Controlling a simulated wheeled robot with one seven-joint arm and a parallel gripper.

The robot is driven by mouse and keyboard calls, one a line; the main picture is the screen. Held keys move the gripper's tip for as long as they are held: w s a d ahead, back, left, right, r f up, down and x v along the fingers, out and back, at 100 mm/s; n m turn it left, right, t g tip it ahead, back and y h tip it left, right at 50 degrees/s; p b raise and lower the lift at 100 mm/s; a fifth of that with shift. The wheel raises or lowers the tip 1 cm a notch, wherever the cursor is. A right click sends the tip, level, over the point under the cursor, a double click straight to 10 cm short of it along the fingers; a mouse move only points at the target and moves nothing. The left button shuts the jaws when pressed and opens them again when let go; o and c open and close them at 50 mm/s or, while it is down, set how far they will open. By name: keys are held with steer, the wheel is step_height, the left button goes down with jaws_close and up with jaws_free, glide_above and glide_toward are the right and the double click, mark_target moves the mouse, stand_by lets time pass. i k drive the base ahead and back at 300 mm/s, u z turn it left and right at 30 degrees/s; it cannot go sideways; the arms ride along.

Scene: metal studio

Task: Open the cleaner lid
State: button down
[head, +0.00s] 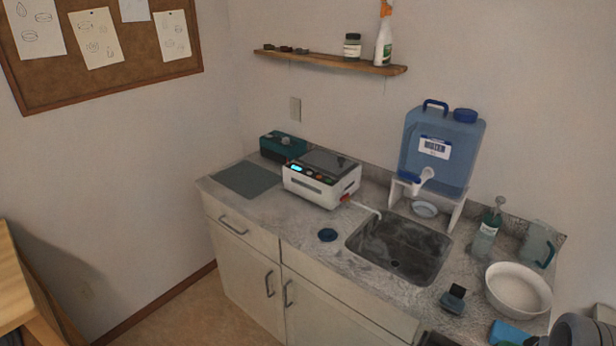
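The cleaner (310,188) is a white box-shaped machine on the counter, left of the sink. Its front panel has a small lit blue display and several buttons. The cleaner lid (329,161) is a dark grey panel on top and looks closed, lying flat. A short pale spout or hose with a red part at its base runs from the cleaner's right side toward the sink. My gripper is not visible; grey rounded parts at the bottom right corner look like my arm, well away from the cleaner.
A teal box (283,146) stands behind the cleaner; a grey mat (246,179) lies left. Right are a sink (397,249), blue water container (440,150), soap bottle (486,232), jug (537,244) and white bowl (518,290).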

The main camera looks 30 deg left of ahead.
mark_target(335, 167)
steer(key=u, duration=0.9)
steer(key=i, duration=0.6)
steer(key=u, duration=0.2)
steer(key=k, duration=0.45)
steer(key=u, duration=0.7)
steer(key=i, duration=1.05)
steer(key=u, duration=0.3)
